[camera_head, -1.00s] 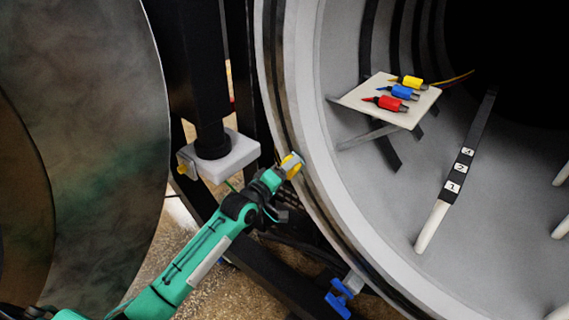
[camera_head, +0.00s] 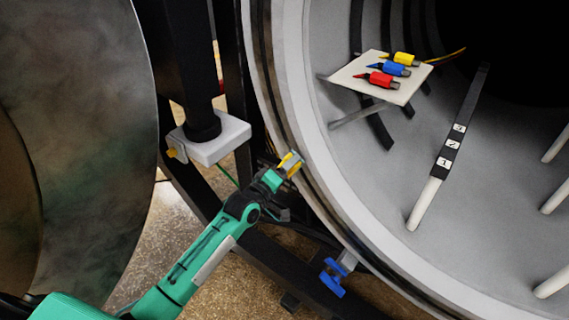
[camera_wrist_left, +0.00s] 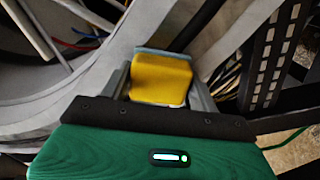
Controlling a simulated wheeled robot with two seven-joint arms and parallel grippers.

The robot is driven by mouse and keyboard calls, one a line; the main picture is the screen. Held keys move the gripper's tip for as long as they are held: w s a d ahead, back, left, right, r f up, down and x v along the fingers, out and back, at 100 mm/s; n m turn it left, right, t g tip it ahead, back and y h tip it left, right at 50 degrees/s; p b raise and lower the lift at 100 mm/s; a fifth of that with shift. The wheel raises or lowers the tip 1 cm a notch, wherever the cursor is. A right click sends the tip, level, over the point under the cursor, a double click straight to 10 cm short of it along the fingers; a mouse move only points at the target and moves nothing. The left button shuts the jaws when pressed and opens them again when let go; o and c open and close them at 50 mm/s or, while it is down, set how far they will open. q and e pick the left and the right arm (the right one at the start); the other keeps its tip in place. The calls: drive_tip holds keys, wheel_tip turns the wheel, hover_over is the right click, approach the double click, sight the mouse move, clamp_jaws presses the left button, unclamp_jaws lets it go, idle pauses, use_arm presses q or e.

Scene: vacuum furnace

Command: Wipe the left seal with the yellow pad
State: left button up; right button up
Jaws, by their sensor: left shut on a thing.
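My left gripper (camera_head: 291,165) is shut on the yellow pad (camera_wrist_left: 161,80), which shows clearly between its two fingers in the left wrist view. In the head view the pad is a small yellow patch at the fingertips, at the left rim of the round furnace opening. The left seal (camera_head: 268,105) is the dark band running along that rim. The pad is at or very near the seal; I cannot tell whether it touches. My right gripper is not in view.
A pale shelf (camera_head: 345,76) inside the chamber holds red, blue and yellow connectors. A white block (camera_head: 213,141) on a black post stands left of the gripper. A blue clamp (camera_head: 333,279) sits at the lower rim. The large round door (camera_head: 85,130) fills the left.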

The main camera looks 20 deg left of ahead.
use_arm(q)
drive_tip(key=shift+s+d+f, duration=0.15)
drive_tip(key=shift+d+f, duration=0.25)
drive_tip(key=shift+f, duration=0.25)
drive_tip(key=shift+s+a+p, duration=0.25)
drive_tip(key=shift+s+p, duration=0.1)
drive_tip(key=shift+s, duration=0.2)
drive_tip(key=shift+p+v, duration=0.9)
drive_tip(key=shift+v, duration=1.5)
drive_tip(key=p+v, duration=0.1)
drive_tip(key=v, duration=0.2)
drive_tip(key=shift+w, duration=0.1)
